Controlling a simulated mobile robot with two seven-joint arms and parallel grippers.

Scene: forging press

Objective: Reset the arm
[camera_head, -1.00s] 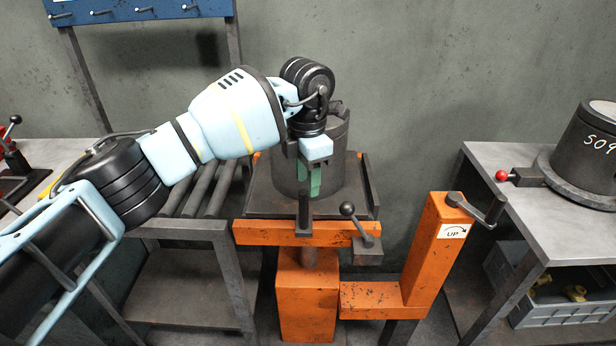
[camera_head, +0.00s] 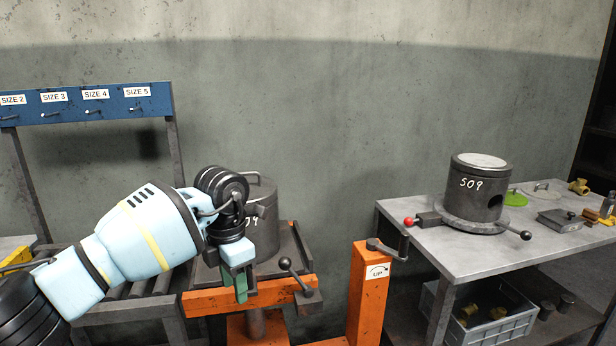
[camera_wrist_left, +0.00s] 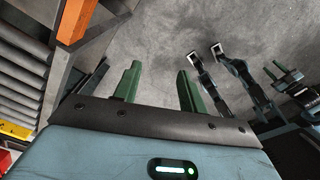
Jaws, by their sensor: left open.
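My left arm (camera_head: 150,235) comes in from the left in the head view and is bent at the wrist. Its gripper (camera_head: 241,287) hangs pointing down in front of the dark cylinder (camera_head: 265,200) on the orange lift stand (camera_head: 250,297). In the left wrist view the two green fingers of the left gripper (camera_wrist_left: 158,92) are apart, with only the grey floor (camera_wrist_left: 170,45) between them. The gripper holds nothing. My right gripper does not show in the head view. At the right of the left wrist view, another green-fingered gripper (camera_wrist_left: 284,74) shows small, with its finger gap unclear.
An orange post with a crank and UP label (camera_head: 372,280) stands right of the lift. A grey table (camera_head: 440,255) at right carries a dark cylinder marked S09 (camera_head: 478,190). A blue hook rail (camera_head: 90,103) is at left. A grey crate (camera_head: 490,325) sits below the table.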

